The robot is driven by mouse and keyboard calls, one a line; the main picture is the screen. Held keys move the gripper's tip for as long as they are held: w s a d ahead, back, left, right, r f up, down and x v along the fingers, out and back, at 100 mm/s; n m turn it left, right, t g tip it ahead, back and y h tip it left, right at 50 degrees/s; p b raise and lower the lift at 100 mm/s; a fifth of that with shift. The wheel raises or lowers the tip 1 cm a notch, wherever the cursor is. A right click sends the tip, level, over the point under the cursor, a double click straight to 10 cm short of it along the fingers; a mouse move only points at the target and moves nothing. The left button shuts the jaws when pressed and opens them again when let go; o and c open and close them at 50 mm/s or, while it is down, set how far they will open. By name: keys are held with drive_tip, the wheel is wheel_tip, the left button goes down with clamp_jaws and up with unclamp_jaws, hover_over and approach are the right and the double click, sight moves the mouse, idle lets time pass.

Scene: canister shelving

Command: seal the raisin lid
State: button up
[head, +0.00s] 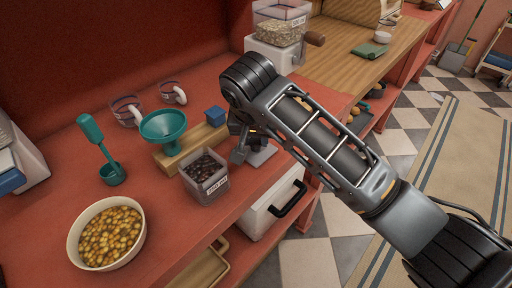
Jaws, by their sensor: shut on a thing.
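A clear square canister (206,180) of dark raisins stands upright on the red counter, with a white label on its front and its top open. My gripper (241,153) is just right of and behind the canister, pointing down and shut. A flat, pale grey lid (262,156) shows at the fingers, partly hidden by my gripper and arm. It is beside the canister, not on it. I cannot tell whether it touches the counter.
A teal funnel (164,126) sits at a wooden block (178,154) behind the canister. A teal scoop (112,173), a bowl of yellow pieces (108,236) and a small blue block (215,115) are near. A grain dispenser (279,32) stands farther back.

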drive_tip(key=shift+r+p, duration=1.55)
drive_tip(key=shift+r, duration=0.4)
